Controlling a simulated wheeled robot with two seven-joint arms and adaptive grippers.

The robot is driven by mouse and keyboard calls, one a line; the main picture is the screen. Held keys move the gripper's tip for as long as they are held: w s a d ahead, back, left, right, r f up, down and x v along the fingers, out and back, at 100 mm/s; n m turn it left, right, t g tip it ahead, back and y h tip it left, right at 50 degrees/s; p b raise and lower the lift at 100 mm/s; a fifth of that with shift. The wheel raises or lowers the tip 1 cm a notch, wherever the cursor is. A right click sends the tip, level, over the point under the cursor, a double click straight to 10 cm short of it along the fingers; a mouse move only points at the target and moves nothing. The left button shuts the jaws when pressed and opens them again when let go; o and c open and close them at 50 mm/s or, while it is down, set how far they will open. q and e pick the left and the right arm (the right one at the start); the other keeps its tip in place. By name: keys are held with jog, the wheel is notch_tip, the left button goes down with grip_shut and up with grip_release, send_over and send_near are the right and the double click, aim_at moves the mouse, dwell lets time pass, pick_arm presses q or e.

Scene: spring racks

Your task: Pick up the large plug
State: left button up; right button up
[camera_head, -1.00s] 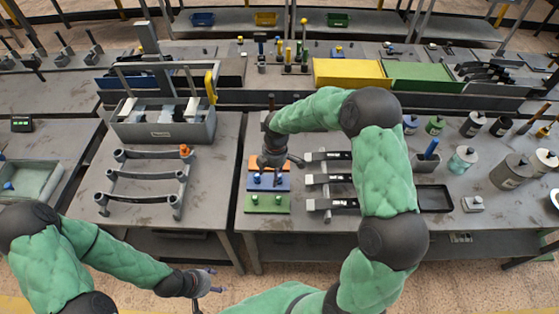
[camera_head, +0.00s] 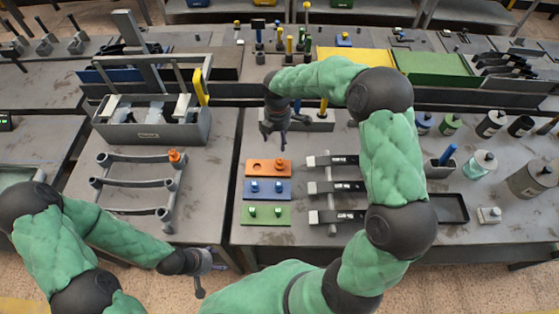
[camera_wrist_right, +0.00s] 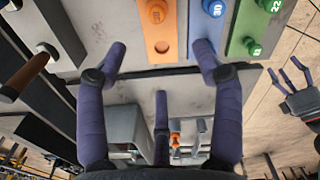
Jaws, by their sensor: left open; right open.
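Three blocks lie side by side on the right table: an orange block (camera_head: 257,174) with one orange plug (camera_head: 282,165) at right and an empty hole at left, a blue block (camera_head: 283,194) and a green block (camera_head: 265,222), each with two plugs. In the right wrist view the orange plug (camera_wrist_right: 157,13) looks wider than the green plugs. Another orange piece (camera_head: 174,156) sits on the rack at left. My right gripper (camera_head: 275,140) is open and empty, beyond the blocks. My left gripper (camera_head: 208,268) is open and empty near the table's front edge.
A grey bin (camera_head: 150,137) stands behind the curved-bar rack (camera_head: 130,185). A blue-handled tool (camera_head: 447,155) and several bottles stand at the right. Free tabletop lies between the rack and the blocks.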

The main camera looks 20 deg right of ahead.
jog(key=f+b, duration=0.1)
jog(key=f, duration=0.1)
jog(key=b, duration=0.4)
send_over(279, 160)
jog(key=f, duration=0.3)
jog(key=shift+w+a+f, duration=0.1)
jog(key=shift+w+f, duration=0.1)
jog(key=shift+f, duration=0.15)
jog(key=shift+f+b, duration=0.65)
jog(key=shift+b, duration=0.15)
notch_tip(279, 160, down, 5)
jog(key=shift+f+b, duration=0.2)
jog(key=shift+b, duration=0.15)
jog(key=shift+s+f, duration=0.15)
jog(key=shift+f, duration=0.4)
notch_tip(279, 160, down, 4)
jog(key=shift+f+b, duration=0.1)
jog(key=shift+b, duration=0.35)
jog(key=shift+s, duration=0.1)
jog(key=c, duration=1.1)
